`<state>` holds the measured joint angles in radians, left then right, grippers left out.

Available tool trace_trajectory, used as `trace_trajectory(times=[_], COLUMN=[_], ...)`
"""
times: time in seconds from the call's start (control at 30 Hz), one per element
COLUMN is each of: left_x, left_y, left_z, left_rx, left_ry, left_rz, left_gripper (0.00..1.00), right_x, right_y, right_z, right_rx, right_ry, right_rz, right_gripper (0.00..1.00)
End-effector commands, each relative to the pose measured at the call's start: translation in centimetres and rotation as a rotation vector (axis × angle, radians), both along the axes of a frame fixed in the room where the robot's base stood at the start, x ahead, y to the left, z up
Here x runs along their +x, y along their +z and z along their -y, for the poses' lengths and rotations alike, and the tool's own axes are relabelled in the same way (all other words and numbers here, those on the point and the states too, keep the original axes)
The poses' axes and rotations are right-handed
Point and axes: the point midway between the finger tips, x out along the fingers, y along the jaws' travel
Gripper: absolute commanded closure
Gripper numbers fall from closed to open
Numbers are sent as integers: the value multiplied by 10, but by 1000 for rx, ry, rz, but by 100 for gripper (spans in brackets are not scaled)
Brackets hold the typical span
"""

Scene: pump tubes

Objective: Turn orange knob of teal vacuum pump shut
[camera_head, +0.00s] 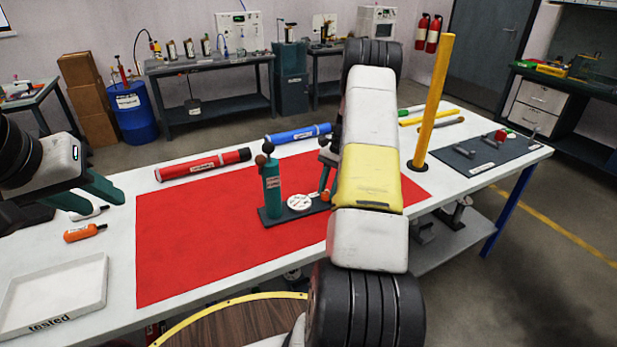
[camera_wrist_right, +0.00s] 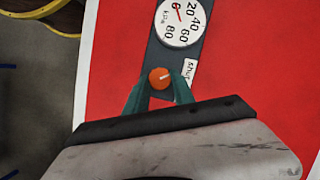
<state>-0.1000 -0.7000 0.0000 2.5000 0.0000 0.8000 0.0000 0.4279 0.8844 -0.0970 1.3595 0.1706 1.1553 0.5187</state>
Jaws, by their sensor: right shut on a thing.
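The teal vacuum pump (camera_head: 272,188) stands upright on a dark base plate on the red mat, with a white round gauge (camera_head: 300,202) beside it. The gauge also shows in the right wrist view (camera_wrist_right: 181,22). The orange knob (camera_wrist_right: 160,78) sits between the teal fingertips of my right gripper (camera_wrist_right: 159,92), which is shut on it. The knob's pale mark points right, roughly toward the "shut" label (camera_wrist_right: 190,70). In the head view my right arm hides much of that gripper. My left gripper (camera_head: 103,195) is open and empty above the table's left side.
A red tube (camera_head: 203,166) and a blue tube (camera_head: 298,133) lie behind the pump. A yellow post (camera_head: 434,100) stands at right beside a dark tool mat (camera_head: 478,158). The red mat's left part is clear.

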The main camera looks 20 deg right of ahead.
Motion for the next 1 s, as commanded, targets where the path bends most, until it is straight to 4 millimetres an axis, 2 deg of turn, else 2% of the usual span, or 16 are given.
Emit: trace_trajectory(times=[0.33, 0.87, 0.9, 0.97, 1.0], left_x=[0, 0, 0, 0, 0], left_y=[0, 0, 0, 0, 0], left_z=[0, 0, 0, 0, 0], left_rx=[0, 0, 0, 0, 0], left_ry=[0, 0, 0, 0, 0], left_rz=[0, 0, 0, 0, 0], left_gripper=[64, 64, 64, 64, 64], right_x=[2, 1, 1, 1, 1], right_y=[0, 0, 0, 0, 0], right_z=[-1, -1, -1, -1, -1], right_rx=[-1, 0, 0, 0, 0], right_ry=[129, 147, 147, 147, 147], right_rz=[1, -1, 0, 0, 0], right_gripper=[100, 100, 62, 50, 48])
